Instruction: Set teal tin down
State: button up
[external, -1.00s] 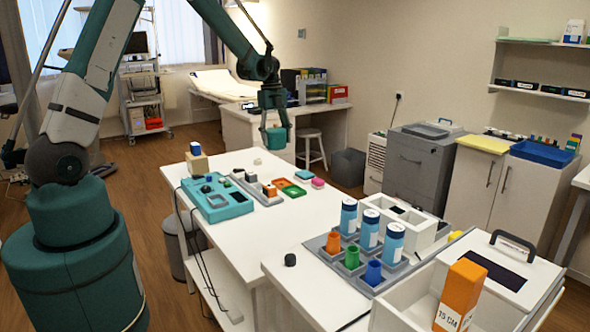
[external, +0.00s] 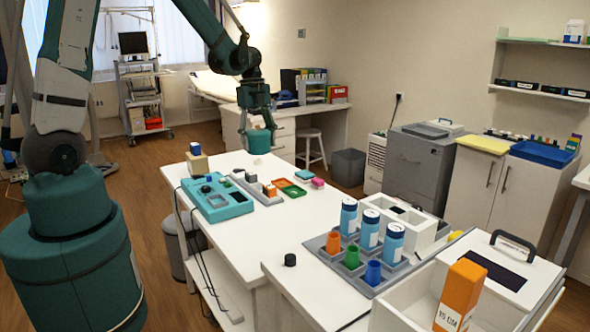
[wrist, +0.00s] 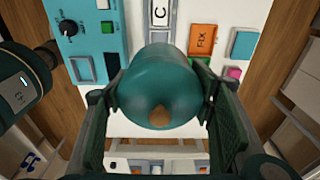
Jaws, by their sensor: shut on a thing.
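The teal tin (external: 259,142) is held in my gripper (external: 258,128) above the far end of the white table (external: 225,238). In the wrist view the tin (wrist: 158,85) is a rounded teal body with a brownish spot, between the two dark finger pads of my gripper (wrist: 161,102). The pads are shut on its sides. The tin hides part of the table beneath it. It appears clear of the tabletop.
The table's near middle is clear.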

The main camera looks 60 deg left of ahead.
jog(key=shift+f, duration=0.1)
dwell(0.3)
jog(key=shift+f, duration=2.85)
notch_tip(320, 180, down, 4)
jog(key=shift+f+b, duration=0.1)
jog(key=shift+b, duration=0.2)
jog(key=shift+f+b, duration=0.6)
jog(key=shift+b, duration=0.05)
jog(key=o, duration=1.4)
jog(key=shift+r, duration=0.25)
